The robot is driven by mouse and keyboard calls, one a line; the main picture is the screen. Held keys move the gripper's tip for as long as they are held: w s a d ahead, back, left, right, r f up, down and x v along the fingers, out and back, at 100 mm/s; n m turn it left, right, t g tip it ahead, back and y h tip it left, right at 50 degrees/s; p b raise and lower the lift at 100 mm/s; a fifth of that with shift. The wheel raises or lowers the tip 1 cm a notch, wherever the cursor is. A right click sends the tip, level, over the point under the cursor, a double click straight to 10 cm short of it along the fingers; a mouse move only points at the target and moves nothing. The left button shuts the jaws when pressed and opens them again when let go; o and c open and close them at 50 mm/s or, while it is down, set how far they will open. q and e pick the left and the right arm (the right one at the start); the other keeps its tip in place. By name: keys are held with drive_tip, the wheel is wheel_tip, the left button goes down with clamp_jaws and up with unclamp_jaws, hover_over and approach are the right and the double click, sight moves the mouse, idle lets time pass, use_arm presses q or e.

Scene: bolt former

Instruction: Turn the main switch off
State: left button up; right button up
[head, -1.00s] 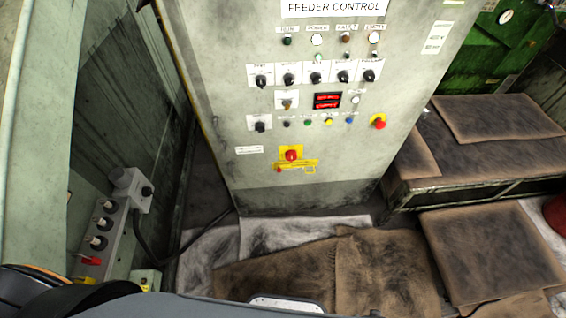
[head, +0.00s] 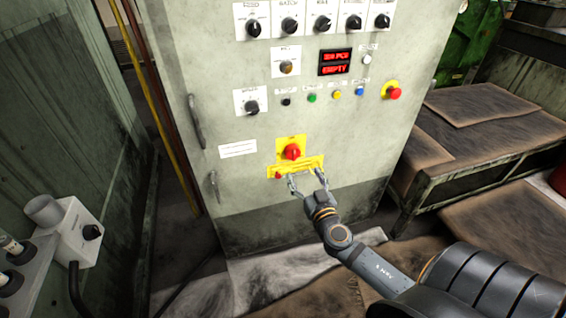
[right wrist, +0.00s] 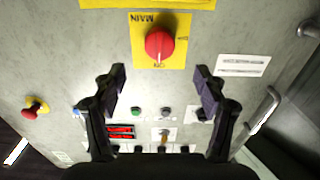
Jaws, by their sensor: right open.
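The main switch is a red rotary knob (head: 292,151) on a yellow plate, low on the front of the grey cabinet. In the right wrist view the red knob (right wrist: 160,43) appears upside down, with "MAIN" on its plate and an "ON" mark beside the knob. My right gripper (head: 306,182) is just below the knob in the head view, in front of the cabinet. In the right wrist view my right gripper (right wrist: 160,84) has its fingers wide apart with nothing between them; the knob lies beyond the tips. My left gripper is not in view.
The cabinet front (head: 240,180) also carries a red emergency button (head: 394,93), several black selector knobs, small coloured buttons and a red display (head: 334,62). Door handles are at its left edge. A brown-covered bench (head: 470,130) stands to the right, a grey socket box (head: 78,235) at left.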

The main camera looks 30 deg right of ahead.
sight(294, 157)
drive_tip(key=p+x, duration=0.2)
drive_tip(key=x, duration=0.8)
drive_tip(key=shift+w+d, duration=0.1)
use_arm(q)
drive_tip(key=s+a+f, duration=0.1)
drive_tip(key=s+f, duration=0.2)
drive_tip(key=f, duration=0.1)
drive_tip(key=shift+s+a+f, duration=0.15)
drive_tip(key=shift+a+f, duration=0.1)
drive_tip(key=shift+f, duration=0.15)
use_arm(e)
drive_tip(key=shift+c, duration=0.2)
drive_tip(key=c, duration=1.1)
